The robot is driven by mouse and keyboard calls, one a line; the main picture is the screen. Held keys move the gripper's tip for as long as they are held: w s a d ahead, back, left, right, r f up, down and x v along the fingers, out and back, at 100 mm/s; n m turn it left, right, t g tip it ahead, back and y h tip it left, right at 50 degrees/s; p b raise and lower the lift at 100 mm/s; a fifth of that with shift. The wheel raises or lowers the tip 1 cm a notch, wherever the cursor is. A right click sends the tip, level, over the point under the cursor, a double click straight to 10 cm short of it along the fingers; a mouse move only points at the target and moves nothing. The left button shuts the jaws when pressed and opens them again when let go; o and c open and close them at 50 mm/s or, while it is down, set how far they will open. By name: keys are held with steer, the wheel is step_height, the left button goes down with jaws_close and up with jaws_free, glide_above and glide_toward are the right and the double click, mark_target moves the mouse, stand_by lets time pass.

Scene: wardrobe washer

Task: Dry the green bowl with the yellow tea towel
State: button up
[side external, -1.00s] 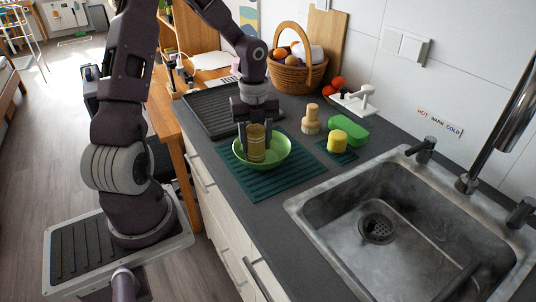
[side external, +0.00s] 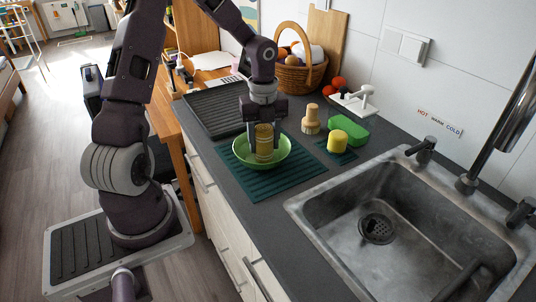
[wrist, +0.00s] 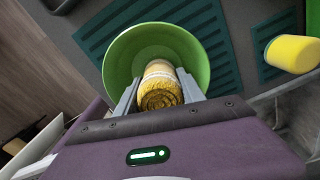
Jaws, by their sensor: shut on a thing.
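The green bowl (side external: 244,158) stands upright on a dark green ribbed mat (side external: 275,185) on the counter. My gripper (side external: 264,140) is shut on the rolled yellow tea towel (side external: 263,150) and holds it upright inside the bowl, toward the right of its middle. In the wrist view the towel (wrist: 160,84) sits between my two fingers, with its rolled end facing the camera, and the bowl (wrist: 119,50) lies beyond it. The towel's lower end is inside the bowl; I cannot tell how firmly it touches.
A yellow sponge-like cylinder (side external: 337,141) on a small mat, a wooden brush (side external: 311,120) and a green block (side external: 348,129) stand right of the bowl. The steel sink (side external: 340,210) is at the front right. A black drying tray (side external: 212,115) and a basket (side external: 297,73) are behind.

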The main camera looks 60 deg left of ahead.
steer(key=shift+s+a, duration=0.25)
steer(key=shift+s, duration=0.25)
steer(key=shift+s+a, duration=0.2)
steer(key=shift+s, duration=0.3)
steer(key=w, duration=0.1)
steer(key=w+d, duration=0.1)
steer(key=w, duration=0.1)
steer(key=shift+d, duration=0.2)
steer(key=s, duration=0.1)
steer(key=s+a, duration=0.1)
steer(key=s, duration=0.1)
steer(key=shift+a, duration=0.2)
steer(key=shift+r, duration=0.1)
